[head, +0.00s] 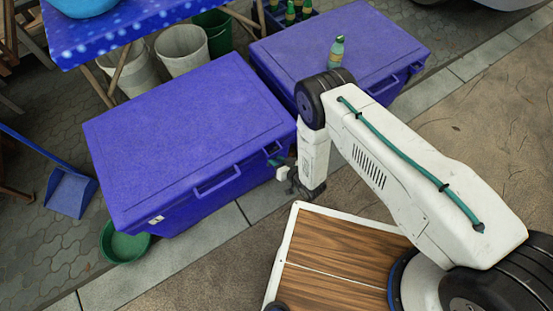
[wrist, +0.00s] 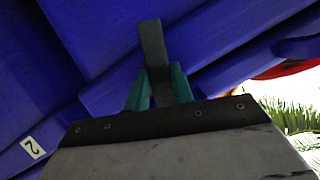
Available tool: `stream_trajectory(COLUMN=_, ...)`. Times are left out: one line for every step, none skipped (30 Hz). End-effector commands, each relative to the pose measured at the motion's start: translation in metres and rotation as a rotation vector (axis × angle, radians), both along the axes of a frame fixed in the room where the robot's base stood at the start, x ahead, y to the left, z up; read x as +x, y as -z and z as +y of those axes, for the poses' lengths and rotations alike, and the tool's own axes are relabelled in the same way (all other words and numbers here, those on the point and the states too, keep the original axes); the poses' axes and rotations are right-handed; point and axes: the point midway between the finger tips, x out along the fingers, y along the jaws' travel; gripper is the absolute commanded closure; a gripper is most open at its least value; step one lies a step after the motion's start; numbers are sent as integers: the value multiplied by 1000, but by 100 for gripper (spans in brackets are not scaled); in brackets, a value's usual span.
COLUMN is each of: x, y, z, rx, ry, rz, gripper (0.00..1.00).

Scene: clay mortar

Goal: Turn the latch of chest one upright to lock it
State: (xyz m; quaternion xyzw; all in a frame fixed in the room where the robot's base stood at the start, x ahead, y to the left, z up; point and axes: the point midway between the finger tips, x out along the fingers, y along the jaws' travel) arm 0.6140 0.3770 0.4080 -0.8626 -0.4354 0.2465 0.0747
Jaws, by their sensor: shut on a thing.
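Two blue chests stand side by side in the head view, a near left one (head: 190,130) and a right one (head: 345,45). My gripper (head: 276,162) is at the front of the left chest, near its right corner. In the wrist view, my gripper's teal fingers (wrist: 158,84) are shut on a dark grey latch (wrist: 152,42). The latch lies across the edge of the blue lid, tilted somewhat from square to that edge. Its lower part is between the fingers. The latch is too small to make out in the head view.
A green basin (head: 124,243) sits by the left chest's corner. A green bottle (head: 336,52) stands on the right chest.

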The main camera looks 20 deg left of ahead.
Motion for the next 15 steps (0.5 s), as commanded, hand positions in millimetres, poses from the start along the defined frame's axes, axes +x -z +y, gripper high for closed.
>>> stream_trajectory(x=-1, y=0, z=0, rx=-26, ry=0, rz=-28, gripper=99)
stream_trajectory(x=-1, y=0, z=0, rx=-43, ry=1, rz=-47, gripper=99)
stream_trajectory(x=-1, y=0, z=0, rx=-64, ry=0, rz=-71, gripper=99)
stream_trajectory(x=-1, y=0, z=0, rx=-78, ry=2, rz=-89, gripper=99)
stream_trajectory(x=-1, y=0, z=0, rx=-92, ry=1, rz=-105, gripper=99)
stream_trajectory(x=-1, y=0, z=0, rx=-110, ry=1, rz=-126, gripper=99)
stream_trajectory(x=-2, y=0, z=1, rx=-122, ry=0, rz=-142, gripper=99)
stream_trajectory(x=-1, y=0, z=1, rx=-135, ry=1, rz=-156, gripper=99)
stream_trajectory(x=-1, y=0, z=1, rx=-149, ry=1, rz=-175, gripper=99)
stream_trajectory(x=-1, y=0, z=1, rx=-159, ry=1, rz=-186, gripper=99)
stream_trajectory(x=-1, y=0, z=1, rx=-169, ry=1, rz=-198, gripper=99)
stream_trajectory(x=-1, y=0, z=1, rx=-181, ry=1, rz=-212, gripper=99)
stream_trajectory(x=-2, y=0, z=1, rx=-190, ry=1, rz=-222, gripper=99)
stream_trajectory(x=-2, y=0, z=1, rx=-197, ry=1, rz=-230, gripper=99)
stream_trajectory(x=-2, y=0, z=1, rx=-206, ry=1, rz=-241, gripper=99)
